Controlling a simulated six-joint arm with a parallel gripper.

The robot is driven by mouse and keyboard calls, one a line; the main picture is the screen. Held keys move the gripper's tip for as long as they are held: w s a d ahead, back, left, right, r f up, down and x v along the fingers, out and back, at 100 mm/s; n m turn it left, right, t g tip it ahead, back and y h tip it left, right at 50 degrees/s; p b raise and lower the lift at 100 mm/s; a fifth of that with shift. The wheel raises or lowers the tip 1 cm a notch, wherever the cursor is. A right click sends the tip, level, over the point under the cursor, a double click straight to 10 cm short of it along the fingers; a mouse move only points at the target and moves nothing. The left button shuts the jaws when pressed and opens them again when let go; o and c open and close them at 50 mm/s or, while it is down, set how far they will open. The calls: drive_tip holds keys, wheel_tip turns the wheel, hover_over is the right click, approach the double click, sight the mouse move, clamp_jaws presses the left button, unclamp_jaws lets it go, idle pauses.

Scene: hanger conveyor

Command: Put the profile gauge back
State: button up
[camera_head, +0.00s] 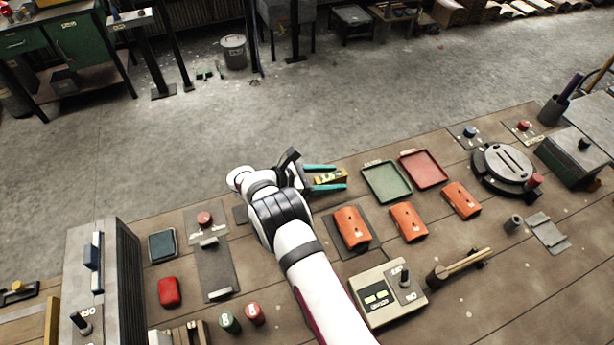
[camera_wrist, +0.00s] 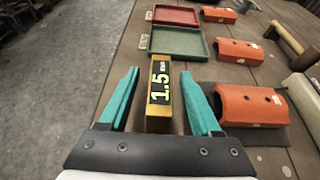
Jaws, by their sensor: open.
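The profile gauge, which I take to be the yellow block with a black "1.5" label (camera_wrist: 159,85), lies on the bench near its far edge. It also shows in the head view (camera_head: 328,178). My gripper (camera_wrist: 160,74) is open, with one teal finger on each side of the gauge. In the wrist view a gap shows between the block and each finger. My gripper also shows in the head view (camera_head: 336,177), low over the bench. The underside of the gauge is hidden.
A green tray (camera_head: 386,183) and a red tray (camera_head: 424,170) stand empty to the right. Several orange curved pieces (camera_head: 408,222) lie nearer, one on a dark pad (camera_head: 372,222). A control box (camera_head: 388,293) stands in front. Bare bench shows around the gauge.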

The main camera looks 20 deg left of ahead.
drive_tip(key=v, duration=1.3)
drive_tip(key=shift+s+a+r, duration=0.1)
drive_tip(key=w+d+r+m+g, duration=0.2)
drive_tip(key=d+r+m+g, duration=0.55)
drive_tip(key=d, duration=0.65)
drive_tip(key=s+d+r+m+g+y, duration=0.1)
drive_tip(key=s+d+r+m+y, duration=0.1)
drive_tip(key=s+d+r+m, duration=0.3)
drive_tip(key=s+d+r+m+g+y, duration=0.2)
drive_tip(key=d+r+m, duration=0.15)
drive_tip(key=d, duration=0.35)
drive_tip(key=s+d+m+y, duration=0.2)
drive_tip(key=s+m+y, duration=0.1)
drive_tip(key=s+m, duration=0.5)
drive_tip(key=s+d+f+m+y, duration=0.1)
drive_tip(key=s+d+m+y, duration=0.2)
drive_tip(key=s+m, duration=0.5)
drive_tip(key=s+y, duration=0.1)
drive_tip(key=s, duration=0.2)
drive_tip(key=shift+s+f+m+t, duration=0.25)
drive_tip(key=shift+s+m+t, duration=0.05)
drive_tip(key=shift+s+t, duration=0.1)
